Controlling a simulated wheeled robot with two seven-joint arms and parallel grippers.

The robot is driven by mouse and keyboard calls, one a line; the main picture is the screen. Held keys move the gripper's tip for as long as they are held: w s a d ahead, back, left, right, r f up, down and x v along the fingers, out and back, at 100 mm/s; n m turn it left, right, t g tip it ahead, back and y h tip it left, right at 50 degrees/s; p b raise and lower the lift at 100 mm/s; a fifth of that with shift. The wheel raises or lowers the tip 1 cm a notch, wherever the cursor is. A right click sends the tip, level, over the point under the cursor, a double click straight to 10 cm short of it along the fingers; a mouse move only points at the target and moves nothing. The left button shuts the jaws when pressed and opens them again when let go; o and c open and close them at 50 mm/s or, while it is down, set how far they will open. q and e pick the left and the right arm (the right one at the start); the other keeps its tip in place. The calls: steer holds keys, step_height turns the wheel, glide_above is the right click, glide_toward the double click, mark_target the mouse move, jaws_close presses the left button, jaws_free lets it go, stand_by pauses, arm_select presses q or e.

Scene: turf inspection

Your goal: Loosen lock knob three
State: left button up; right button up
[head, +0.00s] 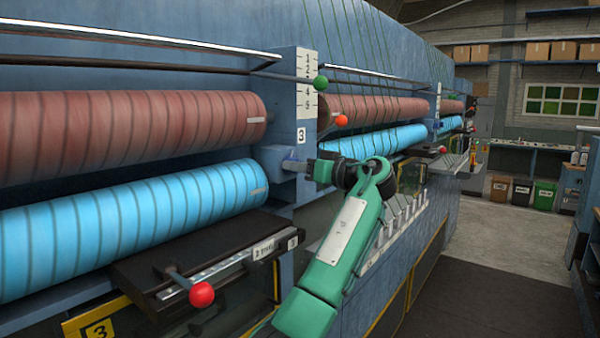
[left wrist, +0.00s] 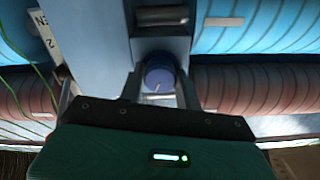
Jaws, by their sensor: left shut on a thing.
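The lock knob (left wrist: 159,72) is a round dark blue knob with a short pale mark on its face. It sits on a blue upright of the machine, between the finger tips of my left gripper (left wrist: 160,84) in the left wrist view. The gripper is shut on it. In the head view my left gripper (head: 296,166) reaches the blue housing just below the number 3 plate (head: 301,136). The knob is mostly hidden there by the gripper. My right gripper is not in view.
Red-brown rollers (head: 120,130) run above bright blue rollers (head: 130,216). A red-ball lever (head: 202,294) projects at front left. A green ball (head: 320,84) and an orange ball (head: 341,120) stick out near the scale plate. The floor aisle (head: 500,290) at right is clear.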

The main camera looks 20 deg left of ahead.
arm_select(q)
steer(key=m+b, duration=0.1)
steer(key=m, duration=0.7)
steer(key=m+b, duration=0.1)
steer(key=m, duration=1.6)
steer(key=shift+r+b, duration=0.4)
steer(key=shift+m, duration=0.4)
steer(key=o, duration=0.9)
steer(key=shift+o, duration=0.5)
steer(key=shift+f, duration=0.15)
steer(key=shift+f, duration=0.15)
